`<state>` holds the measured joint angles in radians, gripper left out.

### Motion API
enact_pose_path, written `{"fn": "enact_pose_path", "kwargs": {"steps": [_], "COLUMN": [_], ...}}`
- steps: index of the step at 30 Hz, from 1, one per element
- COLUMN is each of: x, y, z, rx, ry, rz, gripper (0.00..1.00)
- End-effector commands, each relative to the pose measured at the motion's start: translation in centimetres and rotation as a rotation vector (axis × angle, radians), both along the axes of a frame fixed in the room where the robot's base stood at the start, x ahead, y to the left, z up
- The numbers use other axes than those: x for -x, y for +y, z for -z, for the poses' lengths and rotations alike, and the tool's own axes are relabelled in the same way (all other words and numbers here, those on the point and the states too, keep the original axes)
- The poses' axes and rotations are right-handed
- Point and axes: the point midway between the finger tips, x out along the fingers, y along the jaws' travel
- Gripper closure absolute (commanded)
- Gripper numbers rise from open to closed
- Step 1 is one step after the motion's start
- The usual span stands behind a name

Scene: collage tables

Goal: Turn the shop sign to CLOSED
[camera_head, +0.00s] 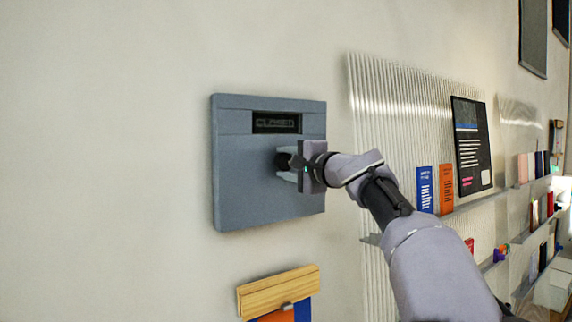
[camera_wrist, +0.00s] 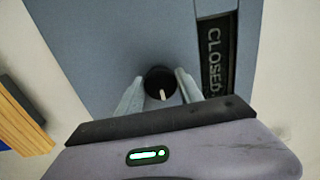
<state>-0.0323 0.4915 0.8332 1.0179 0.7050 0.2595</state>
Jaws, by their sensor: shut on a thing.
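The shop sign is a blue-grey square panel (camera_head: 245,185) on the wall. Its dark window (camera_head: 276,122) near the top reads CLOSED, and the same word shows in the wrist view (camera_wrist: 216,55). Below the window is a round black knob (camera_wrist: 158,80) with a white pointer mark. My gripper (camera_head: 290,168) is at the panel's face, and its two pale fingers (camera_wrist: 158,92) sit on either side of the knob, shut on it. In the head view the gripper hides most of the knob.
A wooden block (camera_head: 278,290) with an orange and blue item under it is on the wall below the panel. To the right, a ribbed wall panel (camera_head: 375,110) and shelves hold several books and a black poster (camera_head: 470,143). The wall left of the sign is clear.

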Motion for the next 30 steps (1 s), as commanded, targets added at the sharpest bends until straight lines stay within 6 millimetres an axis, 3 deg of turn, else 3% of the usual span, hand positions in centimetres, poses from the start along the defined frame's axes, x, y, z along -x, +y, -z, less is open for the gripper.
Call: {"fn": "enact_pose_path", "kwargs": {"steps": [7,8,10,22,26,30], "x": [0.0,0.0,0.0,0.7,3.2,7.0], "y": [0.0,0.0,0.0,-0.6,-2.3,-4.9], "z": [-0.1,-0.1,-0.1,0.1,0.4,0.5], "rx": [-0.001,-0.001,-0.001,-0.001,0.0,-0.001], "ry": [-0.002,-0.002,-0.002,-0.002,-0.004,-0.003], "rz": [0.001,0.001,0.001,0.002,0.004,0.005], "gripper": [0.97,0.51,0.37,0.36,0.36,0.36]}}
